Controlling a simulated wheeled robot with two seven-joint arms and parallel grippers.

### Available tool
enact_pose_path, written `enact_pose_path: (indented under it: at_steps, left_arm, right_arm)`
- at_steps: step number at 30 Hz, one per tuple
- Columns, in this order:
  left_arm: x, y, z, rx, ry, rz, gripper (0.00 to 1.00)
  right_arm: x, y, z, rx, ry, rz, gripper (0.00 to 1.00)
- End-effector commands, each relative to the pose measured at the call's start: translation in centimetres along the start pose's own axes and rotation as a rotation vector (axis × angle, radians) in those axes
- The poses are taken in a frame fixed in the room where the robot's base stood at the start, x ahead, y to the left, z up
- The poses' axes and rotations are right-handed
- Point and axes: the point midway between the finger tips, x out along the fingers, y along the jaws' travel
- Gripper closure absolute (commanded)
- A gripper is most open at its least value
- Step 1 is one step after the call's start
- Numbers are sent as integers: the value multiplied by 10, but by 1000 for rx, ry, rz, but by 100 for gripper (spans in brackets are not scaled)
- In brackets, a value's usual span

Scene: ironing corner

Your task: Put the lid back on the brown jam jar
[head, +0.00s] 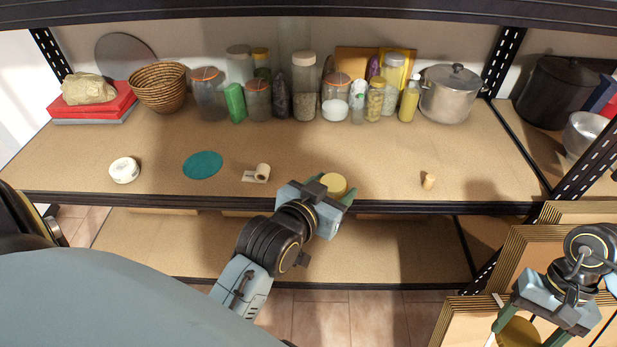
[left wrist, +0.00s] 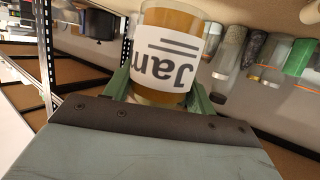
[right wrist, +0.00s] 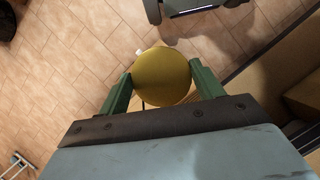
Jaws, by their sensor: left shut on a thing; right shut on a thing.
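The brown jam jar (left wrist: 172,48), with a white "Jam" label, is between the green fingers of my left gripper (left wrist: 158,95), which is shut on it. In the head view only the jar's yellowish top (head: 334,184) shows beyond my left gripper (head: 318,200), at the shelf's front edge. Whether the jar touches the shelf cannot be told. My right gripper (right wrist: 160,90) is shut on a round gold lid (right wrist: 161,75). In the head view the lid (head: 518,333) and right gripper (head: 540,318) are low at the right, away from the jar and over the floor side.
The shelf (head: 380,160) holds a white round tin (head: 124,170), a teal disc (head: 203,165), a tape roll (head: 262,171) and a cork (head: 428,181). Jars and a pot (head: 450,95) line the back. Cardboard boxes (head: 510,265) stand near my right arm.

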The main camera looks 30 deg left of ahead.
Motion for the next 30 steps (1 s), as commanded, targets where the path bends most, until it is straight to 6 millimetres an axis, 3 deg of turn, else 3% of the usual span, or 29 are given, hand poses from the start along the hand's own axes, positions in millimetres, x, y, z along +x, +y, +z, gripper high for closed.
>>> enact_pose_path:
  at_steps: [8,18,24,30]
  left_arm:
    - [44,-27,-1,13,2,-23,85]
    - [122,-108,-22,-19,2,-115,85]
    - [140,-135,-32,-43,5,-146,85]
    - [142,-140,-34,-48,6,-152,85]
  right_arm:
    - [-38,0,-2,0,7,-1,55]
    - [-110,0,9,0,6,0,55]
    - [-128,0,14,1,1,0,55]
    - [-132,0,15,1,0,0,55]
